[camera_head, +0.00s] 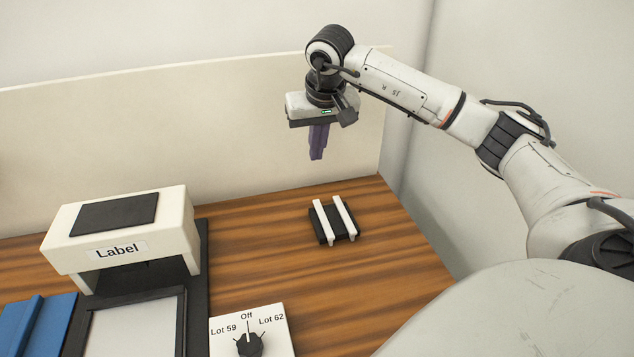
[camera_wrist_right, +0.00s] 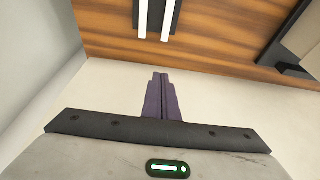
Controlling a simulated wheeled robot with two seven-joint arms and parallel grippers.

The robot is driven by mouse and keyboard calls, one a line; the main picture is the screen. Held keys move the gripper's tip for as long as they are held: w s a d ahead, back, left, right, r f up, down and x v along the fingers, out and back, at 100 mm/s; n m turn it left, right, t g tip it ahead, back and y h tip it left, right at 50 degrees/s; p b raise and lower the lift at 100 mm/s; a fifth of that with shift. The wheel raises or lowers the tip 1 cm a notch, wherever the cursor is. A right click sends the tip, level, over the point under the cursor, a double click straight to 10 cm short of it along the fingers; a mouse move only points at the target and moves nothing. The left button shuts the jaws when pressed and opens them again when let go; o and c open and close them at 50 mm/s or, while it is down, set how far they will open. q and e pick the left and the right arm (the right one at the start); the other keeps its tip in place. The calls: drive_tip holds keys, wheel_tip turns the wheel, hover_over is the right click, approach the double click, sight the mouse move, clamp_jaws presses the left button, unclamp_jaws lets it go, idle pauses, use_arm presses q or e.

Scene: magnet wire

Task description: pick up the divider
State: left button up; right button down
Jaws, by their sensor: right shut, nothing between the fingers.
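I cannot tell for sure which thing is the divider. A small black block with two parallel white bars (camera_head: 334,222) lies on the wooden table near its right end. It also shows at the top of the right wrist view, where the white bars (camera_wrist_right: 154,18) are cut by the frame edge. My right gripper (camera_head: 317,156) points down with its purple fingers shut and empty, well above the table. It is apart from the block, above and behind it. The shut fingers (camera_wrist_right: 160,76) also show in the right wrist view. My left gripper is out of view.
A white machine marked Label (camera_head: 180,225) stands at the left with a grey-topped plate (camera_head: 135,325) before it. A blue ridged piece (camera_head: 38,322) lies at far left. A dial box (camera_head: 275,320) sits at front. Pale walls bound the back and right. Wood between is clear.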

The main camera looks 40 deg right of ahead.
sight(323, 221)
drive_tip(key=x, duration=0.4)
drive_tip(key=b+x, duration=0.1)
drive_tip(key=x, duration=0.2)
drive_tip(key=b+x, duration=0.1)
drive_tip(key=x, duration=0.3)
drive_tip(key=shift+s+a+f, duration=0.1)
drive_tip(key=shift+s+f, duration=0.1)
drive_tip(key=shift+f, duration=0.25)
drive_tip(key=shift+s+f, duration=0.1)
drive_tip(key=shift+f, duration=0.2)
drive_tip(key=shift+s+a+r, duration=0.1)
drive_tip(key=shift+s+a, duration=0.35)
drive_tip(key=shift+s, duration=0.35)
drive_tip(key=shift+s+a, duration=0.5)
drive_tip(key=shift+s, duration=0.3)
